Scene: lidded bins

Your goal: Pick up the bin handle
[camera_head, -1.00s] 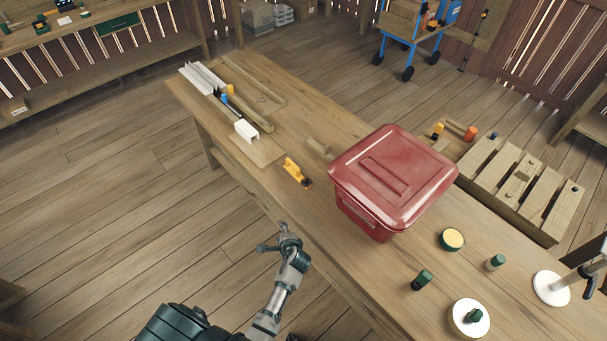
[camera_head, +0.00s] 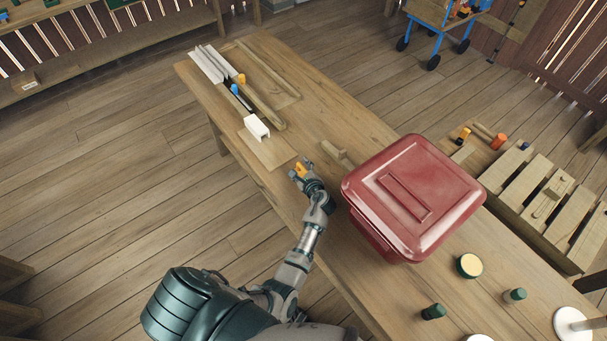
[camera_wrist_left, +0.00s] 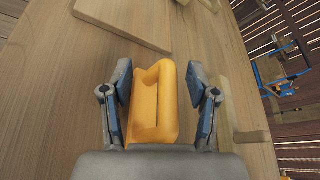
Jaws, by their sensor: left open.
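A yellow handle-like piece (camera_head: 299,168) lies on the wooden workbench, left of the red lidded bin (camera_head: 415,190). The bin's closed lid has a raised bar (camera_head: 405,197) on top. My left gripper (camera_head: 307,170) is over the yellow piece and partly hides it. A gap shows on each side. My right gripper is not in view.
The workbench (camera_head: 360,120) holds a white block (camera_head: 256,128) and wooden strips behind the yellow piece. A small wooden piece (camera_head: 336,153) lies close to its right. Green-and-cream round items (camera_head: 469,265) stand in front of the bin. Open floor lies left of the bench.

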